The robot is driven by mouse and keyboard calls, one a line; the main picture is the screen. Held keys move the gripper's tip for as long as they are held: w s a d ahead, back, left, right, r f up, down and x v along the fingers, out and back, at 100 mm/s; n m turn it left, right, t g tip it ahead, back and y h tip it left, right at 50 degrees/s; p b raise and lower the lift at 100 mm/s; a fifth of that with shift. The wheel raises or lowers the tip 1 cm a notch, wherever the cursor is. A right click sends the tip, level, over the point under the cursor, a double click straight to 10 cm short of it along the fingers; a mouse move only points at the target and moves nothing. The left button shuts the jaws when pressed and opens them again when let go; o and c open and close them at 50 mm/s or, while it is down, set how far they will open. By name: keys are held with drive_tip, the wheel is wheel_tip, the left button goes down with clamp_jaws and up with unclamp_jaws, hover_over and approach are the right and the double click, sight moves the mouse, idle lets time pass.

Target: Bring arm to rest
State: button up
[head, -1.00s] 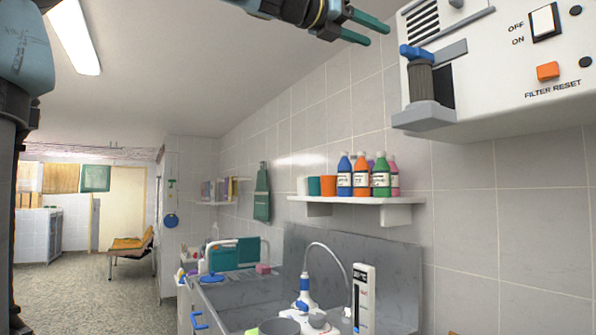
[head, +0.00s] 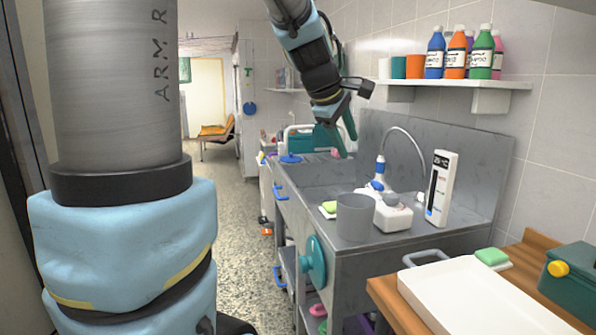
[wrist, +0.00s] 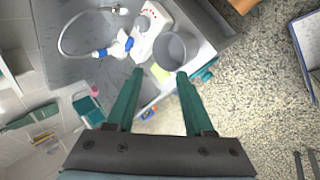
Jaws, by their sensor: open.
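My gripper (head: 345,137) hangs in the air over the far part of the steel sink counter (head: 340,262), its green fingers pointing down. In the wrist view my gripper (wrist: 158,75) has its two green fingers spread apart with nothing between them. My arm comes down from the top of the head view. A grey cup (head: 355,217) stands on the counter; it also shows in the wrist view (wrist: 172,52) beyond the fingertips. Nothing is held.
A white shower unit (head: 385,212) with a hose and a white gauge (head: 440,188) stand behind the cup. A white tray (head: 480,300) and a green box (head: 575,282) lie on a wooden top. Bottles line a wall shelf (head: 470,86).

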drive_tip(key=s+a+f+m+g+y, duration=0.2)
drive_tip(key=s+a+f+m, duration=0.3)
drive_tip(key=f, duration=0.5)
drive_tip(key=s+a+f+m+g+y, duration=0.2)
drive_tip(key=s+a+f+m, duration=0.4)
drive_tip(key=s+a+f, duration=0.3)
drive_tip(key=a+f, duration=0.2)
drive_tip(key=a, duration=0.1)
drive_tip(key=shift+s+a+f+y, duration=0.2)
drive_tip(key=shift+s+y, duration=0.1)
drive_tip(key=shift+y, duration=0.1)
